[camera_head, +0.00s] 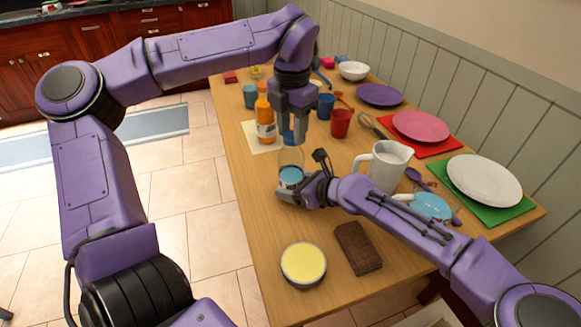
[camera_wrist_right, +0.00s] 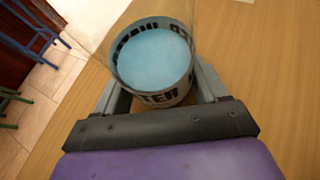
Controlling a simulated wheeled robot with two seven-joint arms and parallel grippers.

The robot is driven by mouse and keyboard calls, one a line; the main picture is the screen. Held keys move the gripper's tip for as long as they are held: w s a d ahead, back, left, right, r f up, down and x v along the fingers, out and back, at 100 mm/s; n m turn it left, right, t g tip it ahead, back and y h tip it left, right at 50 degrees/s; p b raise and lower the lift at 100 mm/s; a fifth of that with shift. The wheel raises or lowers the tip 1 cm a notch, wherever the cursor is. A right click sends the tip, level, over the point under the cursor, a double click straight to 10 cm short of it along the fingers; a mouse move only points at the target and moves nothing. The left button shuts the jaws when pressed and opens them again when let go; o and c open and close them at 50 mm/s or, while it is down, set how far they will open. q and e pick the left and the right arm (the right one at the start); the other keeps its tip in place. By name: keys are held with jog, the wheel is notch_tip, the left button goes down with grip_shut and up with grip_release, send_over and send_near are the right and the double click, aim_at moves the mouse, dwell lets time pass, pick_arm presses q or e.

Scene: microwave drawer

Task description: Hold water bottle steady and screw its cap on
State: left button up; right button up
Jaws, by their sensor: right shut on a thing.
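The water bottle (camera_head: 290,160) stands upright on the table, clear above, with blue water and a lettered label low down. In the right wrist view the bottle (camera_wrist_right: 155,60) sits between the fingers, its top out of frame. My right gripper (camera_head: 291,192) is shut around its lower part. My left gripper (camera_head: 292,135) points down just above the bottle's top. A small blue piece, perhaps the cap (camera_head: 288,137), shows at its fingertips. I cannot tell whether the fingers grip it or whether it touches the bottle.
An orange bottle (camera_head: 265,120) stands just behind left, with blue (camera_head: 326,106) and red cups (camera_head: 341,123) behind right. A white pitcher (camera_head: 388,165) stands close to my right forearm. A yellow-topped round container (camera_head: 303,264) and a brown block (camera_head: 358,248) lie in front.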

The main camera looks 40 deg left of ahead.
pick_arm(q)
jog(key=o, duration=0.3)
